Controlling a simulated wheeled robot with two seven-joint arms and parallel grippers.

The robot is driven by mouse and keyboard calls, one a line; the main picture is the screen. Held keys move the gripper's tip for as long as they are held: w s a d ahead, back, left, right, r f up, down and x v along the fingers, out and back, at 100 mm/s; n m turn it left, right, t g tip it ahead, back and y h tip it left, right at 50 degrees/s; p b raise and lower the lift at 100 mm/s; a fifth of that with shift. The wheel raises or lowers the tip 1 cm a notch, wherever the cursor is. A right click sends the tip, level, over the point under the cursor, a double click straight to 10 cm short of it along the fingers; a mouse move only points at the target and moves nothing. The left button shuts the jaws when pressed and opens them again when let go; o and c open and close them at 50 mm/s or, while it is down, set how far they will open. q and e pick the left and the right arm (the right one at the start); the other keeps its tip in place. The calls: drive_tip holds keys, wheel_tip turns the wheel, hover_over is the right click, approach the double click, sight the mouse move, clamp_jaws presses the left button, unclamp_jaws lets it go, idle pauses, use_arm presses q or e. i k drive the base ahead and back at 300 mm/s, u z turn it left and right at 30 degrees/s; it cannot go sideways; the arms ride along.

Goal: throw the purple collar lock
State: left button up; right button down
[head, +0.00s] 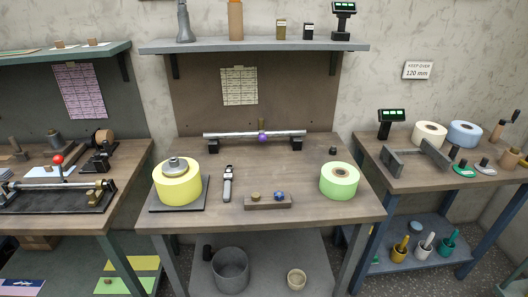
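A purple knob (262,138) sits on a silver bar (228,135) near the back of the middle bench. A small brass-coloured upright piece (261,126) stands at the same spot on the bar, touching or just behind the knob. I take these to be the purple collar lock; how the lock is set is too small to tell. The bar lies level across two dark supports (213,146). Neither of my grippers is in view.
On the middle bench (230,162) stand a yellow roll (177,186) with a metal hub, a green roll (340,180), a caliper-like tool (228,183) and a wooden block (268,202) holding brass and blue knobs. Bench surface before the bar is clear. A shelf (255,46) hangs above.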

sight(262, 138)
drive_tip(key=u, duration=1.3)
drive_tip(key=i, duration=0.75)
drive_tip(key=z, duration=0.35)
